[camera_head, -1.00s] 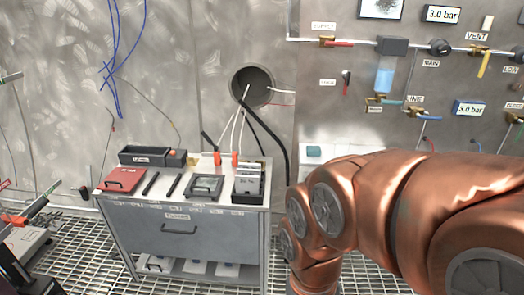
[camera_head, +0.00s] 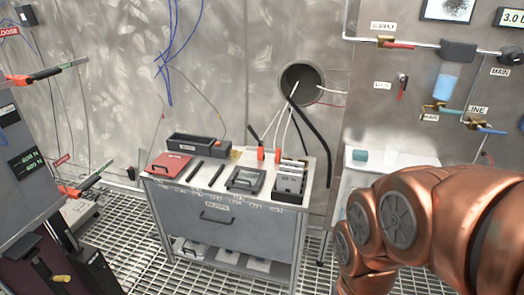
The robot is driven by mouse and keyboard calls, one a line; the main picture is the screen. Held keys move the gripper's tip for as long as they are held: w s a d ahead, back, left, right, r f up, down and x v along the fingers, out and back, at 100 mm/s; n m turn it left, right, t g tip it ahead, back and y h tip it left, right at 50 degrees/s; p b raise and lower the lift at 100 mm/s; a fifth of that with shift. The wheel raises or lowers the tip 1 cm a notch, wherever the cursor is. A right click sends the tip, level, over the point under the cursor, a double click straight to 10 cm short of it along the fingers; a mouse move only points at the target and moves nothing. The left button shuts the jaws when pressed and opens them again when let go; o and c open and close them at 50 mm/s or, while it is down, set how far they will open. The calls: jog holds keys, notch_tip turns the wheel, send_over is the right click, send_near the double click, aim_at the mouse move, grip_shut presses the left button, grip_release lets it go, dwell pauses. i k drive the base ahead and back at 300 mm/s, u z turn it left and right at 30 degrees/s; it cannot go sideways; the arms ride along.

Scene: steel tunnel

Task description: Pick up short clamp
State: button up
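I cannot tell for sure which thing is the short clamp. Two tools with red grips and dark, greenish ends stick out at the left: an upper one (camera_head: 45,75) and a lower one (camera_head: 85,183). On the grey cart (camera_head: 225,222) lie two short black bars, a left one (camera_head: 196,170) and a right one (camera_head: 217,175). Two small orange pieces (camera_head: 269,154) stand at the cart's back edge. My copper arm fills the lower right. My gripper is out of view.
The cart top also holds a black bin (camera_head: 193,147), a red case (camera_head: 168,164), a grey framed device (camera_head: 245,179) and a black holder with pale cards (camera_head: 290,182). A dark cabinet (camera_head: 25,165) stands at the left. Grating floor (camera_head: 120,235) shows between cabinet and cart.

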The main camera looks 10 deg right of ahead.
aim_at(261, 151)
jog(key=u, duration=0.35)
jog(key=i, duration=1.9)
jog(key=u, duration=0.1)
